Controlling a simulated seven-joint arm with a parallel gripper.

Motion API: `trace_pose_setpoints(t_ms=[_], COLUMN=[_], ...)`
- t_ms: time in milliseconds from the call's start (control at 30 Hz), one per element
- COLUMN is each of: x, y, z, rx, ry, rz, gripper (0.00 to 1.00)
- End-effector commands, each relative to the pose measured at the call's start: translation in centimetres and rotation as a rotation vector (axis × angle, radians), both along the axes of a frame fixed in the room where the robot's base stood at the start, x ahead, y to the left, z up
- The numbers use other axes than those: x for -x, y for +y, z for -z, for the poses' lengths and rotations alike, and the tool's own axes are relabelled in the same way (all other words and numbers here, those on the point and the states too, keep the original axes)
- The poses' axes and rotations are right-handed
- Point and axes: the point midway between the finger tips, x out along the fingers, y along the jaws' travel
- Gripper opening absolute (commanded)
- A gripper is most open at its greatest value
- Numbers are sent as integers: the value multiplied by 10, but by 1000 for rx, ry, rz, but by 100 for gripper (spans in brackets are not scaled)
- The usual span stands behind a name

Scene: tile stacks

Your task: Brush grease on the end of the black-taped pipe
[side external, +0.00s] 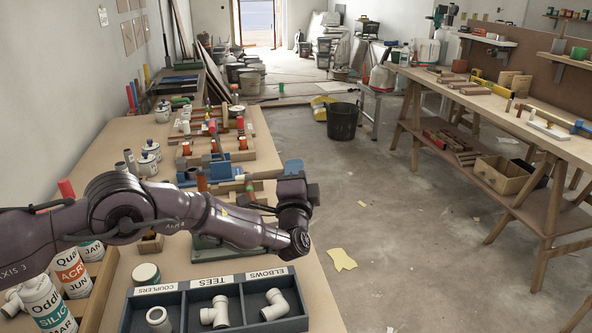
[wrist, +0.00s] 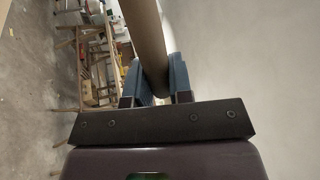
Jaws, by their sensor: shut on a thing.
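My gripper (side external: 293,167) is over the right edge of the left bench in the side view, with its blue fingers pointing away from the camera. In the wrist view my gripper (wrist: 154,84) is shut on a brown rod (wrist: 146,35), which runs up out of the picture. I cannot tell what its far end is. Several copper-coloured pipe pieces with coloured bands, such as one pipe (side external: 240,124), stand in wooden holders on the bench. I cannot make out which pipe has black tape. No grease is clearly recognisable.
A sorting tray (side external: 190,285) with white fittings stands at the bench's near end. A small jar (side external: 146,273) is beside it. White cans (side external: 75,270) stand at left. Open floor lies right of the bench.

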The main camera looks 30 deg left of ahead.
Motion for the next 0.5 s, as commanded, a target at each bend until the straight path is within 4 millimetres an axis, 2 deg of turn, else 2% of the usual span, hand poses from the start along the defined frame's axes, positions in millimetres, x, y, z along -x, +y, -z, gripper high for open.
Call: trace_pose_setpoints(t_ms=[500], x=[30], y=[31], z=[-2], rx=[0], ry=[-3], rz=[1], gripper=[0])
